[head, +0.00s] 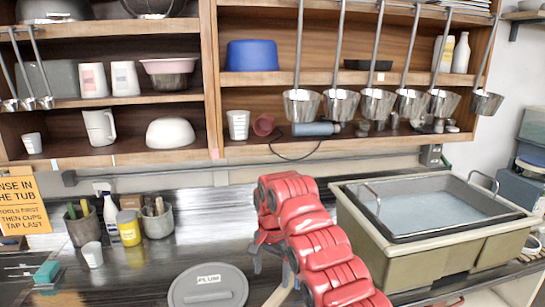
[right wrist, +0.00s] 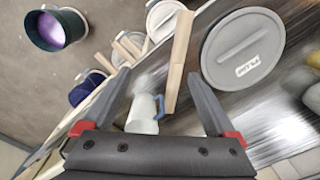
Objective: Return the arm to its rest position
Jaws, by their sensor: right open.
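My right arm (head: 320,245) is red and reaches over the metal counter from the lower right in the head view. Its gripper (right wrist: 158,76) shows in the right wrist view with its two dark fingers spread wide and nothing gripped. A pale wooden stick (right wrist: 179,62) and a white jug with a blue handle (right wrist: 143,112) show in the gap between the fingers; their distance from the fingers is hard to tell. In the head view the gripper is largely hidden by the arm. My left gripper is not in view.
A grey lid marked PLUM (head: 208,287) lies on the counter, left of the arm. A tub of water (head: 435,212) stands to the right. Ladles (head: 340,105) hang above. A bucket with purple contents (right wrist: 58,28) and a blue bucket (right wrist: 88,92) show in the right wrist view.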

